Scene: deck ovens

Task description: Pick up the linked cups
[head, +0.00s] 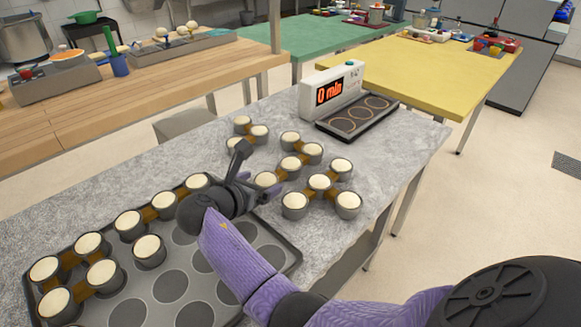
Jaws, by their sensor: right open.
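Linked cups, dark with pale cream tops and brown links, lie in several groups. One group (319,182) is on the grey stone counter right of my right gripper (257,170). Another group (251,131) lies behind it, and other cups (290,139) lie near that. More linked cups (130,221) sit along the left and back of a dark tray (285,262) with round hollows. My right gripper is open and empty, beside the nearest counter cups, one of which it partly covers. I cannot tell whether it touches them. My left gripper is not in view.
A white device (331,90) reading "0 min" with a dark three-ring plate (357,118) stands at the counter's back right. Several tray hollows are empty. A wooden table (150,85), a green table (325,42) and a yellow table (430,75) stand behind.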

